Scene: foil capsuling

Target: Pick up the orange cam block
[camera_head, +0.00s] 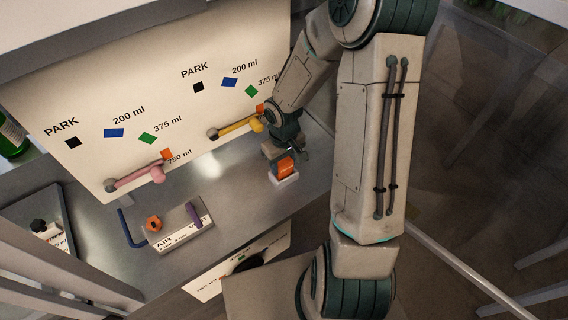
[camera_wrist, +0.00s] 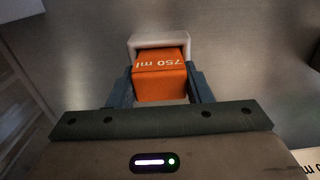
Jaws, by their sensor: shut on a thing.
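The orange cam block (camera_wrist: 160,80) is marked "750 ml" and sits between the two fingers of my gripper (camera_wrist: 160,92) in the wrist view. My gripper is shut on it, one finger on each side. The block also shows in the head view (camera_head: 285,167), at or just above a small white holder (camera_head: 287,181) on the grey metal bench. The holder's white rim (camera_wrist: 158,40) shows behind the block in the wrist view. I cannot tell whether the block still rests in it.
A white panel (camera_head: 110,85) behind the bench carries a pink lever (camera_head: 135,176) and a yellow lever (camera_head: 235,126). A valve box (camera_head: 180,228) with an orange knob and blue and purple tubes stands at the left. Bare bench (camera_head: 235,185) lies between it and the holder.

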